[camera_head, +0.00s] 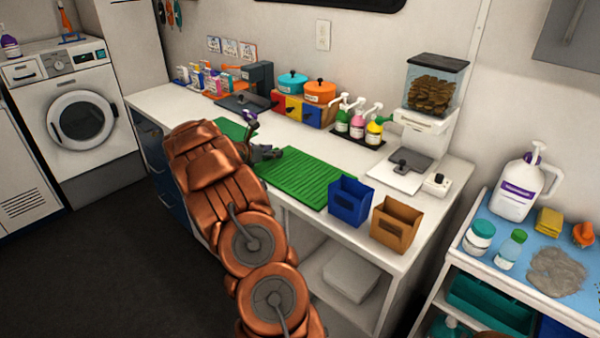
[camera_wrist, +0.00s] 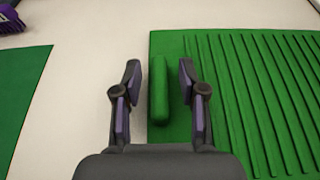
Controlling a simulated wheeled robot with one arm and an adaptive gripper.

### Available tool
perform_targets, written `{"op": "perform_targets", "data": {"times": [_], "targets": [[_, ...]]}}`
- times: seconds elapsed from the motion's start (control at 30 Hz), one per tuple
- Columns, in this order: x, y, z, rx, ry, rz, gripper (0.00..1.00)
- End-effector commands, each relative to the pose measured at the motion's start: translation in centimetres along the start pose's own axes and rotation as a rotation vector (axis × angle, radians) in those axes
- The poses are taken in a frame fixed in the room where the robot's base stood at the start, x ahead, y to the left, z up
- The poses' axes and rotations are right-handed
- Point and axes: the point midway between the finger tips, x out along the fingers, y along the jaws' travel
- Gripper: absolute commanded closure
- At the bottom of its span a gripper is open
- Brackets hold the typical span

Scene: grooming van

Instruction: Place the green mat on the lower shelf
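The green ribbed mat (camera_head: 312,178) lies flat on the white counter, and it fills the right side of the wrist view (camera_wrist: 262,100). A raised green bar (camera_wrist: 158,95) stands along its left edge. My gripper (camera_head: 268,153) is low over that edge. In the wrist view, its two purple-padded fingers (camera_wrist: 158,78) are open on either side of the bar, with gaps to it. The lower shelf (camera_head: 313,265) is the open white space under the counter, partly hidden by my copper arm.
A pale box (camera_head: 350,275) sits on the lower shelf. A blue bin (camera_head: 350,202) and a brown bin (camera_head: 396,222) stand right of the mat. Another flat green piece (camera_wrist: 22,85) lies left of it. Pump bottles (camera_head: 357,125) stand behind.

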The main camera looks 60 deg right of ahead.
Motion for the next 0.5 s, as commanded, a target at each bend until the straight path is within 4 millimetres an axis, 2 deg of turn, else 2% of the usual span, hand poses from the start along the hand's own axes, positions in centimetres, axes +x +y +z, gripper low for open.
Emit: {"op": "perform_targets", "data": {"times": [0.03,0.33,0.5], "targets": [[-0.01,0.01,-0.02,0.0,0.0,0.0,0.67],[-0.04,0.02,-0.04,0.0,0.0,0.0,0.98],[-0.04,0.02,-0.06,-0.001,0.001,0.0,1.0]]}}
